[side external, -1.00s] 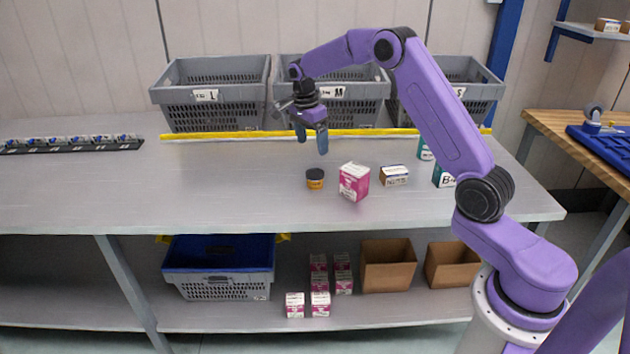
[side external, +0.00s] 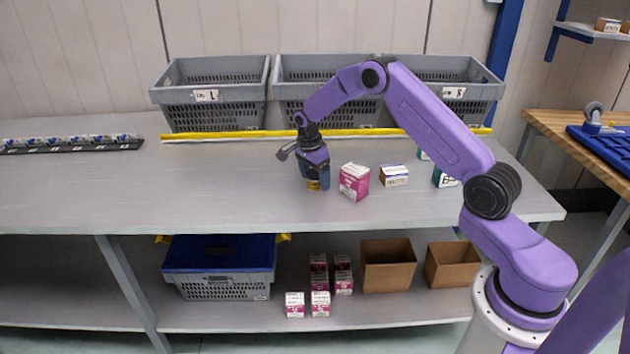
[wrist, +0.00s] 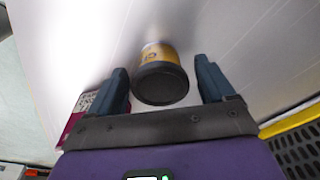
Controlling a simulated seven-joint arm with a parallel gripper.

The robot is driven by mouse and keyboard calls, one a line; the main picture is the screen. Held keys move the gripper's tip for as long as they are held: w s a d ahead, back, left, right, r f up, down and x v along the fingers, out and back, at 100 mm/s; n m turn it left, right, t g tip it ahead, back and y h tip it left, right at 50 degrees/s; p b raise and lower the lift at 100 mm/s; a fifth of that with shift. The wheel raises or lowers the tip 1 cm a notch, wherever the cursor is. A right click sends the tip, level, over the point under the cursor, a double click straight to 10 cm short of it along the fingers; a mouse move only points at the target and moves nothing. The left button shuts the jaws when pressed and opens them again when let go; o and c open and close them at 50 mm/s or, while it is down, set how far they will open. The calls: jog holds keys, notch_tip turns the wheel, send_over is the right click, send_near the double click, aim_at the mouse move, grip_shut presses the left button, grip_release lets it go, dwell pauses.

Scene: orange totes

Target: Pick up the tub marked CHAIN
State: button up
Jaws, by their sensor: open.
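A small orange-yellow tub with a dark lid (wrist: 160,54) stands on the grey table. Its marking is too small to read. In the side view only a strip of the tub (side external: 313,185) shows below my gripper (side external: 315,183). My gripper is open and lowered over the tub. In the wrist view the tub lies between the two fingers of my gripper (wrist: 165,85), with a gap on each side.
A pink-and-white box (side external: 354,182) stands close to the right of the tub. A low white-and-blue box (side external: 394,175) and a teal box (side external: 444,177) stand farther right. Grey totes (side external: 212,112) line the back behind a yellow strip.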

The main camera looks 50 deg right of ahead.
jog(key=shift+f, duration=0.2)
jog(key=c, duration=1)
